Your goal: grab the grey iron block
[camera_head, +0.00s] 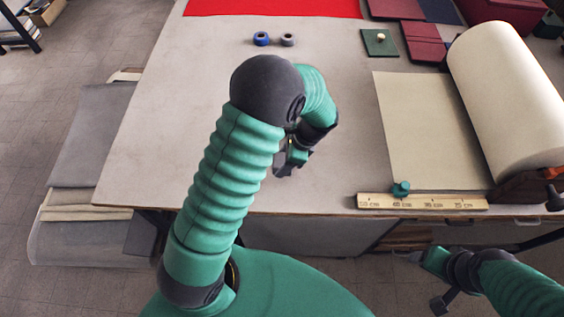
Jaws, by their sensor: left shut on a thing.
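My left arm reaches up over the grey table (190,120) and bends down at its dark elbow. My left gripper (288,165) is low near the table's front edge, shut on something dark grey. I take this to be the grey iron block, but it is mostly hidden by the jaws and cannot be told clearly from the dark fingers. No other grey block shows on the table. My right gripper (424,280) is at the lower right, in front of the table and below its top. Its dark fingers look spread apart and empty.
A large cream roll (507,85) with its sheet spread fills the table's right side. A wooden ruler (440,202) with a green knob lies at the front edge. Blue and grey rings (261,39), a green board (380,43) and red cloth (275,8) lie farther back. The table's left is clear.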

